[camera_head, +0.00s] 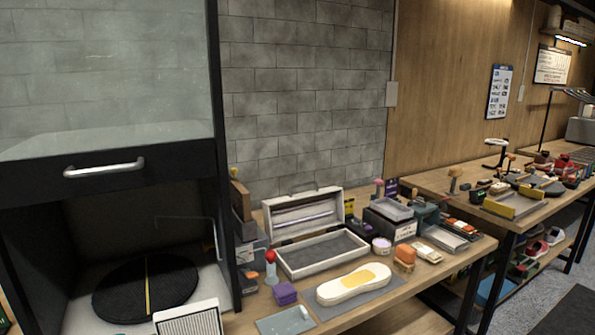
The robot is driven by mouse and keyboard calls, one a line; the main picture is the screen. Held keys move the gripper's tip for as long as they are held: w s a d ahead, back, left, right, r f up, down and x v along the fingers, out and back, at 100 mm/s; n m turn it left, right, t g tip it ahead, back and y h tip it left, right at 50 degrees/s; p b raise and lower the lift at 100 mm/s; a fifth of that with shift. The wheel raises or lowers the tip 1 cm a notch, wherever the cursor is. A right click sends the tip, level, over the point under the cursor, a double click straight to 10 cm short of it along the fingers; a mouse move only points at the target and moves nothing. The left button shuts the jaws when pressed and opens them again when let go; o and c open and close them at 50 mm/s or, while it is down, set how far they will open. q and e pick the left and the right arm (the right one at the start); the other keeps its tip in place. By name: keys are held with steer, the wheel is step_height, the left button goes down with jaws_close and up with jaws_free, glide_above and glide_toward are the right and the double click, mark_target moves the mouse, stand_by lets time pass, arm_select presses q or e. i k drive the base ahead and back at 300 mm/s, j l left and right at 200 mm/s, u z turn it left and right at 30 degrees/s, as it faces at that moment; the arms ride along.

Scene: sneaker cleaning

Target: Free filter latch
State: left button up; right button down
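A white panel with fine ridges, which looks like the filter (190,320), stands at the bottom edge of the head view, at the front right of a black-framed cabinet. Its lower part is cut off by the picture edge. I cannot make out a latch on or around it. The cabinet (108,172) has a clear glass front panel and a metal handle (104,168), with an open space below. Inside lies a round black disc (147,287) with a yellow stripe. Neither of my grippers shows in this view.
A wooden bench (405,289) right of the cabinet holds an open white case (322,252), a white sole-shaped piece (353,284) on a grey mat, a purple block (285,293) and an orange brush (404,256). A second crowded bench stands farther right.

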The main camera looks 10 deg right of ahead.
mark_target(232, 172)
steer(key=i, duration=1.05)
steer(key=k+l, duration=0.1)
steer(key=k, duration=0.2)
steer(key=k+u, duration=0.15)
steer(key=u, duration=1.05)
